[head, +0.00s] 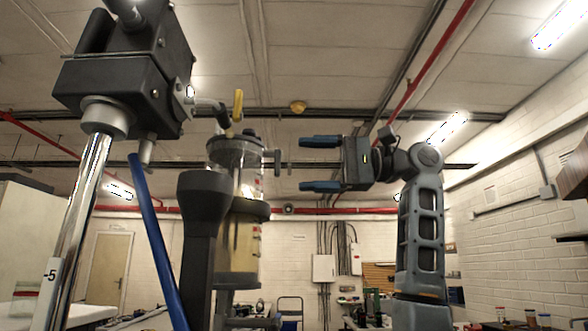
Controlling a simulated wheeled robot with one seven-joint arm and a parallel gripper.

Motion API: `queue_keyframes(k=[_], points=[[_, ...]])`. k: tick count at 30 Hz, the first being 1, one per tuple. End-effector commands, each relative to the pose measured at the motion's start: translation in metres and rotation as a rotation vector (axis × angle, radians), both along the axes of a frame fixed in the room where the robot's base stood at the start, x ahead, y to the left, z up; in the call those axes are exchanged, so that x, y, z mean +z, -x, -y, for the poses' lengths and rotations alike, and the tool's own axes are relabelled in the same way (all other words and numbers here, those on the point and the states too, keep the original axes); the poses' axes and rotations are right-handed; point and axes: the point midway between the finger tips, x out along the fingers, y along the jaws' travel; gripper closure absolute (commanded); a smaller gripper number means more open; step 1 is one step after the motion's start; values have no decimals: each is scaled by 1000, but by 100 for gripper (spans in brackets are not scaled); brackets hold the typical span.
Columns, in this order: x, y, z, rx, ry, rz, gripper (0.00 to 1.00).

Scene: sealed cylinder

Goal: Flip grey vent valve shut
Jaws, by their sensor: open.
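The sealed cylinder (240,240) stands upright left of centre, clear-walled with dark bands and a dark cap. On the right of its cap, a short stub carries the small grey vent valve (278,162), whose handle looks upright. My gripper (304,164) is to the right of the valve, its blue fingers pointing left, one above the other. The fingers are wide apart and empty, with their tips level with the valve and seemingly a short gap away. Depth between them is hard to judge. A yellow handle (238,105) stands upright on a fitting left of the cap.
A black block (125,85) on a chrome rod (85,220) fills the left. A blue pole (157,240) and a dark post (203,235) stand before the cylinder. Low benches with clutter lie behind. The space around my gripper looks clear.

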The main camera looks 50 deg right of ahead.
Motion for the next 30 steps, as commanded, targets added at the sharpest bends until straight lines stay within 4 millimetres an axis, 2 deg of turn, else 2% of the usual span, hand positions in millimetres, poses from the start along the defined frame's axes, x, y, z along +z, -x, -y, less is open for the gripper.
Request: queue_keyframes(k=[3,8,30], points=[[-1,12,10,-1,0,0,17],[-1,19,15,0,0,0,17],[0,20,16,0,-1,-1,17]])
